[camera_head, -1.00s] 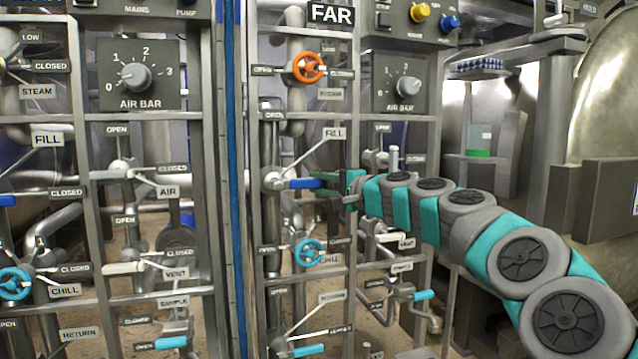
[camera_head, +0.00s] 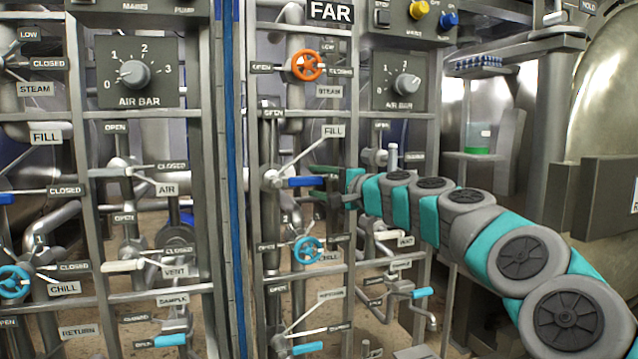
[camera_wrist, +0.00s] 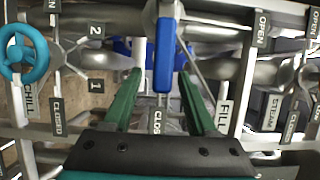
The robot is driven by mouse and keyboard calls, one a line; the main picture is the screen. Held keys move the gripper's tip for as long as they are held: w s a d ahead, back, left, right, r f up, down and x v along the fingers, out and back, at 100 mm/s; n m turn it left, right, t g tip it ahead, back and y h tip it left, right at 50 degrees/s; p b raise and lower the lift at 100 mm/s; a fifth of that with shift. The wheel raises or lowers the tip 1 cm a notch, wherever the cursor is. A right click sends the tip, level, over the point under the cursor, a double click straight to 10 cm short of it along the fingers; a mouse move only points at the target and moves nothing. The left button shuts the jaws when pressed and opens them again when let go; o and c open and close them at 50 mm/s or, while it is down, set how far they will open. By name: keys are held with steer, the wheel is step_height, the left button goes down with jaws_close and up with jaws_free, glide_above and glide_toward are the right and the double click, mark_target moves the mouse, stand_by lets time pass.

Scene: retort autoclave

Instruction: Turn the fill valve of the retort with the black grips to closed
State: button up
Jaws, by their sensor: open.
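The fill valve on the panel marked FAR has a lever with a blue grip (camera_head: 306,181), and no black grip shows on it. The lever points right from its pivot, level. In the wrist view the blue grip (camera_wrist: 164,55) points at a CLOSED label (camera_wrist: 157,122), and the OPEN label is off to the side. My gripper (camera_head: 322,182) is at the grip's end. In the wrist view its green fingers (camera_wrist: 160,75) are open, one on either side of the lever, with gaps showing. The FILL label (camera_head: 333,131) is above it.
An orange steam wheel (camera_head: 306,66) is above and a light-blue chill wheel (camera_head: 308,250) below. The grey frame bars (camera_head: 354,130) and pipes crowd my gripper. A second panel with its own FILL label (camera_head: 46,137) stands at left, beyond a blue strip (camera_head: 234,150).

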steer(key=v, duration=0.7)
steer(key=shift+s+d, duration=0.3)
steer(key=s+a+f+n+g+p, duration=0.1)
steer(key=s+a+f+n+g, duration=0.25)
steer(key=s, duration=0.25)
steer(key=s+a+f+n+g+h+p, duration=0.1)
steer(key=s+a+f+n+g+p, duration=0.1)
steer(key=s+a+f, duration=0.35)
steer(key=s+a+f+n+g+p, duration=0.1)
steer(key=s+a+f+n+g, duration=0.15)
steer(key=s, duration=0.55)
steer(key=s+d+f+g+h+p, duration=0.1)
steer(key=s+d+f+g+h, duration=0.1)
steer(key=s+d+f, duration=0.3)
steer(key=s+d+f+n+g+h+p, duration=0.1)
steer(key=s+d+f+g+h, duration=0.2)
steer(key=s, duration=1)
steer(key=s+d+f+n+g+h+p, duration=0.1)
steer(key=s+d+f+h, duration=0.3)
steer(key=s+d+f, duration=0.5)
step_height(320, 180, down, 2)
steer(key=shift+s+f+g+h+p, duration=0.1)
steer(key=shift+s+g+h+p, duration=0.35)
steer(key=shift+g, duration=0.45)
